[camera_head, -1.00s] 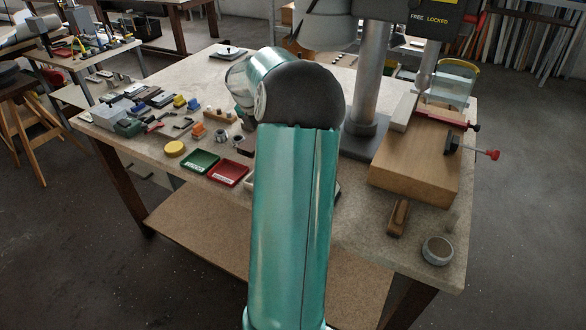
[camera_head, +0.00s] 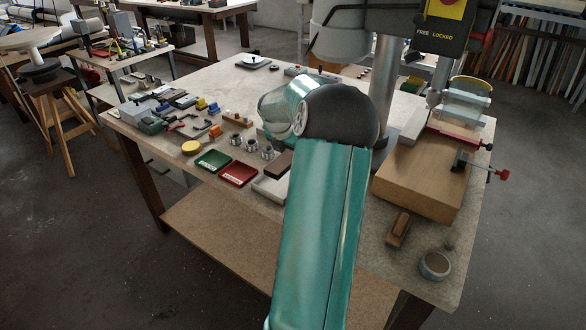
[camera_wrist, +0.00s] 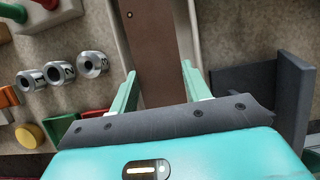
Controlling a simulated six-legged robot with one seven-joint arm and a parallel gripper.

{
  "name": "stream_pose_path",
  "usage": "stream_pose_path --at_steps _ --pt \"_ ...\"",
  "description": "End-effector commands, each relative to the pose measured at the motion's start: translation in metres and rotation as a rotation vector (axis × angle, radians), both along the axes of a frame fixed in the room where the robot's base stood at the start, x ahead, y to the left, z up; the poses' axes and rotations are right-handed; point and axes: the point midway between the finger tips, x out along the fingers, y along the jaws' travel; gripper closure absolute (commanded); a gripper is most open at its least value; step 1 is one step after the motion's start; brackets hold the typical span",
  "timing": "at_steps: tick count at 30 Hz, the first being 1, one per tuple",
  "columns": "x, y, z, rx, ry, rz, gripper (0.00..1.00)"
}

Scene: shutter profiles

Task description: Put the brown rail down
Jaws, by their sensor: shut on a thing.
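The brown rail (camera_wrist: 160,50) runs up the middle of the wrist view, between the two teal fingers of my gripper (camera_wrist: 158,68), which is shut on it. Pale edges of a tray (camera_wrist: 190,25) show on both sides of the rail. In the head view one end of the rail (camera_head: 279,165) shows left of my arm, above or in the far part of the white tray (camera_head: 268,189). I cannot tell whether the rail touches the tray floor. My arm hides the gripper and the rest of the rail in the head view.
A red tray (camera_head: 238,174) and a green tray (camera_head: 213,160) stand left of the white one. Metal rings (camera_wrist: 92,64) lie left of the rail. A dark angled bracket (camera_wrist: 290,90) is at right in the wrist view. A wooden block (camera_head: 425,180) stands at the bench's right.

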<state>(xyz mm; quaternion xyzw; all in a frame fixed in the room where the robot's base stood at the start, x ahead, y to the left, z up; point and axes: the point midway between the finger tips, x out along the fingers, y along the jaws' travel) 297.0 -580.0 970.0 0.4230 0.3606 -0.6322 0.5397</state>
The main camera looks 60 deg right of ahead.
Motion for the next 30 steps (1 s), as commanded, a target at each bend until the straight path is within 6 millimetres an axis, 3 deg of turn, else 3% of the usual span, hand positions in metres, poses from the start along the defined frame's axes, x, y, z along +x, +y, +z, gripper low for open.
stream_pose_path --at_steps 13,25,26,28,30 --pt "0.000 0.001 -0.055 0.002 0.000 0.001 0.77" --pt "-0.002 0.001 -0.061 0.000 -0.001 0.001 0.77" --pt "-0.003 0.001 -0.060 0.000 -0.001 0.000 0.47" --pt "-0.003 0.001 -0.060 0.000 -0.001 0.000 0.33" --pt "-0.003 0.001 -0.060 0.000 -0.001 0.000 0.31"
